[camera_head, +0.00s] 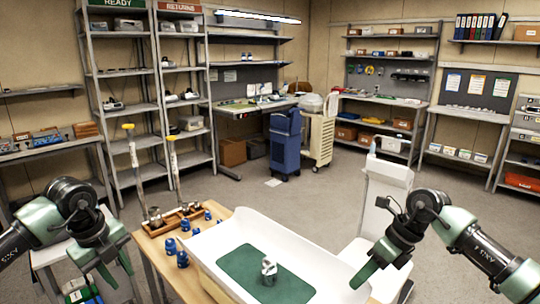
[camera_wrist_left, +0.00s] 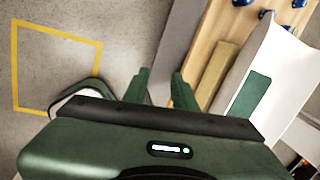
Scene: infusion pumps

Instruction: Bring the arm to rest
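My left gripper (camera_head: 108,272) hangs at the left, beside the wooden table's left edge. In the left wrist view its two green fingers (camera_wrist_left: 160,88) stand apart with nothing between them, so it is open and empty. My right gripper (camera_head: 376,276) points downward to the right of the white tray. One green finger shows clearly; the gap to the other is not clear. I see nothing held in it.
A white tray (camera_head: 212,270) with a green mat (camera_head: 245,265) and a small metallic item (camera_head: 269,268) lies on the wooden table (camera_head: 150,247). Several blue pieces (camera_head: 182,259) and a wooden rack (camera_head: 172,221) stand beside it. Grey floor (camera_head: 325,200) is open beyond.

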